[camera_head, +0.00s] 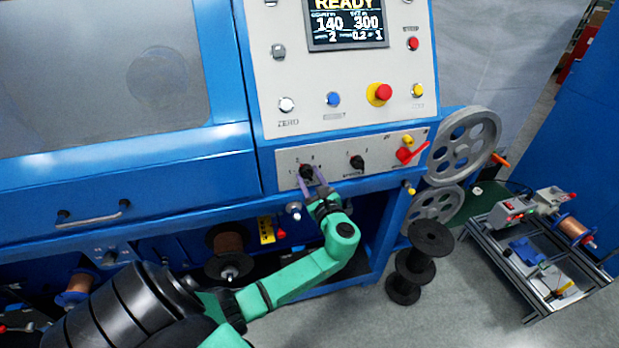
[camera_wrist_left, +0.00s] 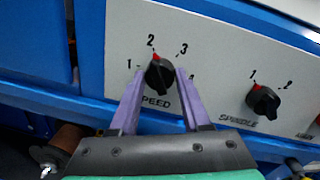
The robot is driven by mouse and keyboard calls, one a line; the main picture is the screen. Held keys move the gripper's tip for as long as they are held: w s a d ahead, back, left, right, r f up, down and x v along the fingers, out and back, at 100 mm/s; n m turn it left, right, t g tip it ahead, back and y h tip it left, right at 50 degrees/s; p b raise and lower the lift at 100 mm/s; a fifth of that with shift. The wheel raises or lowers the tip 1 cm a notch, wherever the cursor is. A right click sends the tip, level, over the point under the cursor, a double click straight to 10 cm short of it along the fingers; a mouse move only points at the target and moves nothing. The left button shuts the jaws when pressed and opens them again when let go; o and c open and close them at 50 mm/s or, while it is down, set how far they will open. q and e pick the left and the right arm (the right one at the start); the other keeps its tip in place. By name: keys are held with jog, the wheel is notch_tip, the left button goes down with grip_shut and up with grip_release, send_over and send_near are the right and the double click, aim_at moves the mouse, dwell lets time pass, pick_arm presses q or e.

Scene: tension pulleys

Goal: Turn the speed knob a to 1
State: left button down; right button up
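The speed knob (camera_head: 306,172) is a black knob with a red mark on the lower panel of the blue machine. In the left wrist view the knob (camera_wrist_left: 160,77) has its red mark pointing up, close to the 2. The 1 is to its left and the 3 to its upper right; part of the "SPEED" label is hidden by a finger. My left gripper (camera_head: 315,183) has its purple fingers on either side of the knob. In the left wrist view the gripper (camera_wrist_left: 161,72) looks open, with fingertips close beside the knob; contact is unclear. My right gripper is not in view.
The spindle knob (camera_head: 357,162) is to the right on the same panel (camera_head: 335,158), then a red switch (camera_head: 405,155). Above are buttons, a red emergency stop (camera_head: 379,94) and a display (camera_head: 346,25). Grey pulleys (camera_head: 464,146) stand at the machine's right side.

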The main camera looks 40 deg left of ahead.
pick_arm(q)
jog(key=shift+n, duration=0.4)
jog(key=n+b, duration=0.4)
jog(key=n, duration=0.1)
jog(key=shift+f, duration=0.15)
jog(key=n+b, duration=0.3)
jog(key=n, duration=0.1)
jog(key=shift+s+h, duration=0.1)
jog(key=shift+h, duration=0.2)
jog(key=shift+n+b, duration=0.6)
jog(key=shift+n, duration=0.2)
jog(key=shift+r, duration=0.2)
jog(key=shift+c, duration=1.8)
grip_release()
jog(key=shift+a, duration=0.1)
